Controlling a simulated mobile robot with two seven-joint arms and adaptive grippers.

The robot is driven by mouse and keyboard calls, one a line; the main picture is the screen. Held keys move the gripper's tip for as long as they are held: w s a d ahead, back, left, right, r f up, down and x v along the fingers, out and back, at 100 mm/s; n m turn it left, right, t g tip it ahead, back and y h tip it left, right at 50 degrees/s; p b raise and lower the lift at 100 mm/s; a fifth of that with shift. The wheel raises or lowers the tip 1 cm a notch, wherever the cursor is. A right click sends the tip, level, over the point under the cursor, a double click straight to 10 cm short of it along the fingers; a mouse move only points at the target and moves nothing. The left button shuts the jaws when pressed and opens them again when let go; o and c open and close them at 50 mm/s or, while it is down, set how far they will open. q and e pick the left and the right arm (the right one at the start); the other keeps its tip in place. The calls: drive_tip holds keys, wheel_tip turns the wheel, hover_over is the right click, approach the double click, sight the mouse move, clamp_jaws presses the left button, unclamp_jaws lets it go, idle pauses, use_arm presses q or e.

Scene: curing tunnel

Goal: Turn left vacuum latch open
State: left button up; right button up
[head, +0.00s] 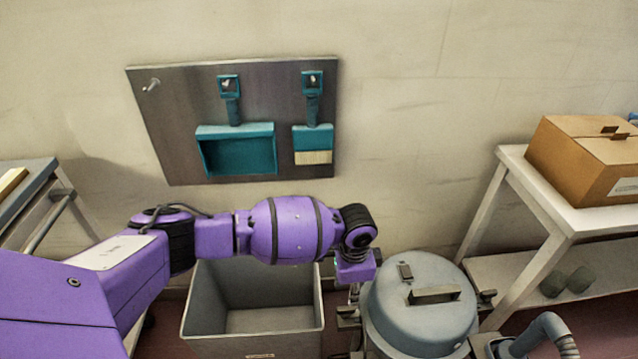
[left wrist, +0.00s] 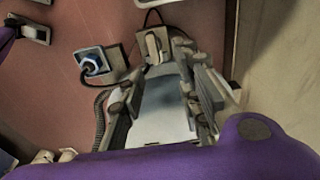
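The vacuum (head: 395,318) is a round blue-grey canister with a domed lid and a top handle, at the lower middle-right of the head view. Its left latch (head: 347,317) is a small grey fitting on the lid's left edge; whether it is turned cannot be told. My left gripper (head: 353,283) is just above and beside this latch, its fingers mostly hidden under the purple wrist. In the left wrist view my left gripper (left wrist: 160,72) shows its grey fingers spread apart. A pale lever-like piece (left wrist: 153,43) shows near their far end; contact cannot be told. My right gripper is not in view.
A grey open bin (head: 255,345) stands left of the vacuum. A hose (head: 545,330) lies at its right. A white shelf table (head: 510,178) with a cardboard box (head: 572,160) stands at right. A tool board (head: 170,130) hangs on the back wall.

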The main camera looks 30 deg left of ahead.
sight(347, 308)
use_arm(q)
drive_tip(key=shift+s+a+g, duration=0.15)
drive_tip(key=shift+s+g, duration=0.15)
drive_tip(key=shift+s, duration=0.05)
drive_tip(key=shift+s+f, duration=0.1)
drive_tip(key=shift+f, duration=0.15)
wheel_tip(347, 308, down, 7)
drive_tip(key=shift+r+b, duration=0.1)
drive_tip(key=shift+b, duration=0.7)
drive_tip(key=shift+c, duration=0.4)
clamp_jaws()
